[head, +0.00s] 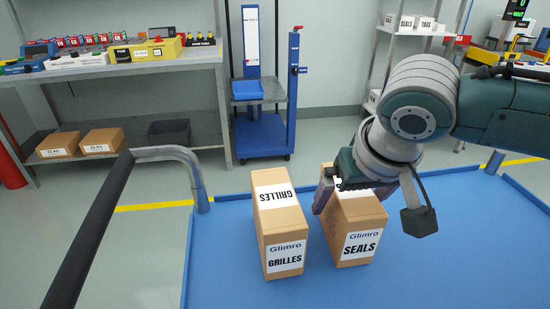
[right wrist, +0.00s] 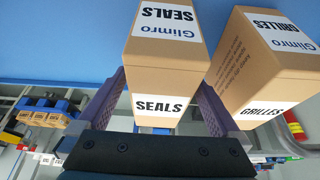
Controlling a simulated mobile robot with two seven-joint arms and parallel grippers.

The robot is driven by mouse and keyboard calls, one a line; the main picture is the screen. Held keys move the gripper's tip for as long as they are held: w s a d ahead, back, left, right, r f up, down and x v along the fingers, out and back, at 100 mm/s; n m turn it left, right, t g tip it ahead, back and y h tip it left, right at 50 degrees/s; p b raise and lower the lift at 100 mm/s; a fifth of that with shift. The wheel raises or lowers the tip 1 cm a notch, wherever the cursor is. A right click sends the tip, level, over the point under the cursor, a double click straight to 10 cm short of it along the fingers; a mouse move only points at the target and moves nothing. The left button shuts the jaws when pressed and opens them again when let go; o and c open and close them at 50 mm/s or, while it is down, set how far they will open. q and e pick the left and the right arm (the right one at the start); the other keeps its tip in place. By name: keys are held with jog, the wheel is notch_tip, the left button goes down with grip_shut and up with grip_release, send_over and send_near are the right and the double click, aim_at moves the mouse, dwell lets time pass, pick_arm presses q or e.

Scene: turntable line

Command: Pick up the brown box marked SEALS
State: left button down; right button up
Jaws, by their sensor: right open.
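The brown box marked SEALS (head: 355,235) stands upright on the blue surface, with white labels on its front and top. It also shows in the right wrist view (right wrist: 168,75), between the fingers. My right gripper (head: 350,195) is open over the top of this box, one purple finger at its left side. In the right wrist view my right gripper (right wrist: 163,100) has a finger on each side of the box's top end. My left gripper is not in view.
A brown box marked GRILLES (head: 280,230) stands just left of the SEALS box, with a narrow gap between. The blue table (head: 450,265) is clear to the right. A dark rail (head: 95,220) runs at the left. Shelves (head: 130,70) and a blue cart (head: 262,135) stand behind.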

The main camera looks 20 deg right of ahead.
jog(key=shift+f, duration=0.2)
dwell(0.7)
grip_shut()
dwell(0.7)
